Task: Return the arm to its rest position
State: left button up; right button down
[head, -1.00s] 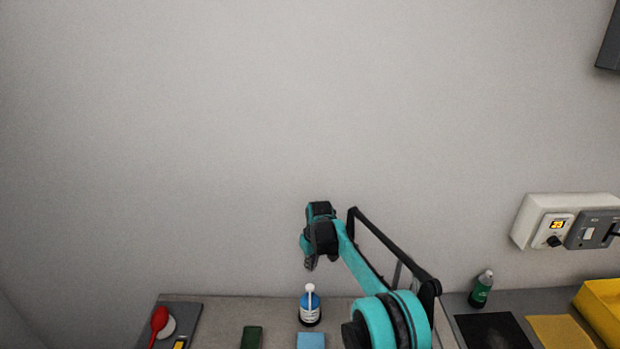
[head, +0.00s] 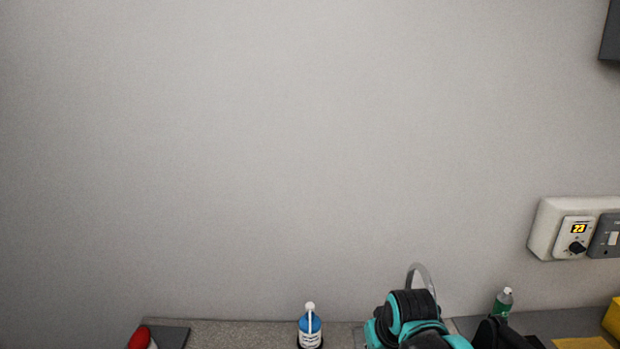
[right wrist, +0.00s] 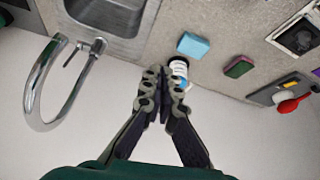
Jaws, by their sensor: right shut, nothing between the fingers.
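My right gripper (right wrist: 162,92) shows in the right wrist view with its two fingers together and nothing held. Behind its fingertips is a blue-and-white pump bottle (right wrist: 179,72), partly hidden by them. In the head view, teal and black links of my right arm are at the bottom, right of the same pump bottle (head: 310,330). The fingertips cannot be made out there. My left gripper is in neither current view.
A curved metal faucet (right wrist: 42,100) and sink (right wrist: 108,14) lie near the gripper. A blue sponge (right wrist: 193,45) and a green sponge (right wrist: 238,66) sit on the counter. A green bottle (head: 502,303) stands right of my arm. A wall control box (head: 546,228) is at right.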

jog(key=s+d+f+m+t+b, duration=0.1)
jog(key=s+d+f+b, duration=0.1)
jog(key=s+f, duration=0.5)
jog(key=s+d+f+m+b, duration=0.1)
jog(key=s+d+f+b, duration=0.1)
jog(key=s+f+b, duration=0.2)
jog(key=s+f, duration=0.3)
jog(key=s, duration=0.1)
jog(key=shift+f+t+h+b, duration=0.15)
jog(key=shift+t+h+b, duration=0.15)
jog(key=shift+t, duration=0.1)
